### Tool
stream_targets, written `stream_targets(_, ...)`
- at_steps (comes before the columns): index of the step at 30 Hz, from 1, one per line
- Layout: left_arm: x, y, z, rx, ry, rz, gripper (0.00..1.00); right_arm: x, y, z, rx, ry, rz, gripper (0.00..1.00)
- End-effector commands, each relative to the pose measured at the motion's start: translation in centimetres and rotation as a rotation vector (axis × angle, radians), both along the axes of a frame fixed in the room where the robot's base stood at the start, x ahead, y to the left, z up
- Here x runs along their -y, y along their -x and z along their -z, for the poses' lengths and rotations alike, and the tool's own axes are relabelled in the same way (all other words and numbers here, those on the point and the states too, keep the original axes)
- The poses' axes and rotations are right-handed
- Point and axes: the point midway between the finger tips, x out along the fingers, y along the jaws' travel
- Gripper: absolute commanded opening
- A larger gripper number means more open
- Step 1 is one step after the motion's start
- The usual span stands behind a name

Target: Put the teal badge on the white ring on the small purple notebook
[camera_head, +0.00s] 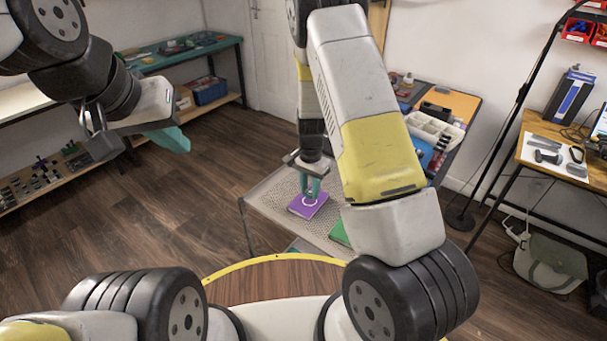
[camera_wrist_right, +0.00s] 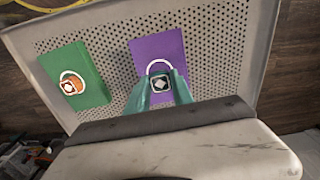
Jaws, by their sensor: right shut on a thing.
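The small purple notebook (camera_head: 300,212) lies on a perforated light-grey surface and also shows in the right wrist view (camera_wrist_right: 148,53). Its white ring (camera_wrist_right: 159,63) shows as an arc past my fingertips. My right gripper (camera_wrist_right: 160,88) is shut on the teal badge (camera_wrist_right: 160,82), which has a pale diamond mark. The badge is over the near part of the ring; I cannot tell whether it touches the notebook. In the head view the right gripper (camera_head: 310,190) points down over the notebook. My left gripper (camera_head: 168,139) is far left, off the floor; its jaw gap is unclear.
A green notebook (camera_wrist_right: 91,67) with an orange badge (camera_wrist_right: 72,84) on a white ring lies beside the purple one. The perforated surface (camera_head: 272,198) has a raised rim. A cluttered bench with a white compartment tray (camera_head: 434,131) stands behind to the right.

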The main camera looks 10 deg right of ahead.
Motion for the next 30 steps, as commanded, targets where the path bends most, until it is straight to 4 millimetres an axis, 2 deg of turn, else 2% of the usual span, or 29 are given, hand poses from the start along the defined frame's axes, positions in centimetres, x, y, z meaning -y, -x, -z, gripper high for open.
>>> stream_targets(3,0.0,0.0,0.0,0.000,0.000,0.000,0.00,0.1,0.0,1.6,-0.001,0.001,0.000,0.00)
stream_targets(14,0.0,0.0,0.0,0.000,0.000,0.000,0.00,0.0,0.0,2.0,0.003,0.000,0.000,0.00)
stream_targets(15,0.0,0.0,0.0,0.000,0.000,0.000,0.00,0.0,-0.1,2.0,0.003,0.000,0.000,0.32)
stream_targets(18,0.0,0.0,0.0,0.000,0.000,0.000,0.00,0.0,-0.1,2.0,0.003,0.000,0.000,0.49)
stream_targets(26,0.0,0.0,0.0,0.000,0.000,0.000,0.00,0.0,0.0,2.0,0.003,0.000,0.000,0.49)
stream_targets(30,0.0,0.0,0.0,0.000,0.000,0.000,0.00,0.0,-0.1,1.3,0.003,-0.001,0.000,0.49)
